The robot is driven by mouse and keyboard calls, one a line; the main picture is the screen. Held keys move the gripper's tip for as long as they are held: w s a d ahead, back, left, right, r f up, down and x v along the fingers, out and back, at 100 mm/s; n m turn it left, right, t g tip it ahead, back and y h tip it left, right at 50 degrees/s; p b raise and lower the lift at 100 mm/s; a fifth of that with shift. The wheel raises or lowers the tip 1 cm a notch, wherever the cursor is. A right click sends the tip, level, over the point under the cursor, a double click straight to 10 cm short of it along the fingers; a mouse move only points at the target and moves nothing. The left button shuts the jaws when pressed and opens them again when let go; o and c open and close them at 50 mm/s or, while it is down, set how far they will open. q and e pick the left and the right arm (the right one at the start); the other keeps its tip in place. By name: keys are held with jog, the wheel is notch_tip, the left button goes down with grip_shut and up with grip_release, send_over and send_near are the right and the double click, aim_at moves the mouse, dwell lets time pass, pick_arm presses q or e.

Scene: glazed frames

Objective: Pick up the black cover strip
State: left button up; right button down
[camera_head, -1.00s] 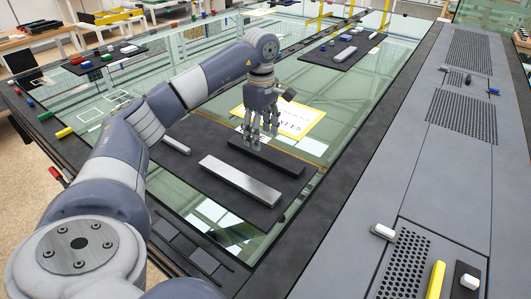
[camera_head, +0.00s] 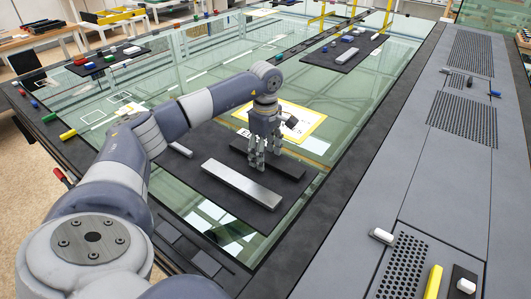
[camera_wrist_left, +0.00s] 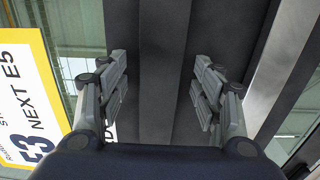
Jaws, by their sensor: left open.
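The black cover strip (camera_head: 290,168) lies flat on a dark mat (camera_head: 221,201) on the glass, behind a silver bar (camera_head: 241,182). My left gripper (camera_head: 263,160) points straight down over the strip and partly hides it. In the left wrist view the strip (camera_wrist_left: 165,45) runs up the picture between the two open fingers (camera_wrist_left: 162,85), with a gap on each side. No contact with the strip shows. The silver bar (camera_wrist_left: 288,65) is to the right there. My right gripper is not in view.
A yellow-bordered sign (camera_head: 300,121) lies just beyond the strip. A small light piece (camera_head: 180,150) lies on the left side of the mat. A grey perforated panel (camera_head: 420,190) runs along the right. Small coloured blocks on another dark mat (camera_head: 345,62) are farther off.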

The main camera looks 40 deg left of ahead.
pick_arm(q)
jog(key=shift+f, duration=0.2)
dwell(0.3)
jog(key=c, duration=1.2)
jog(key=shift+r, duration=0.15)
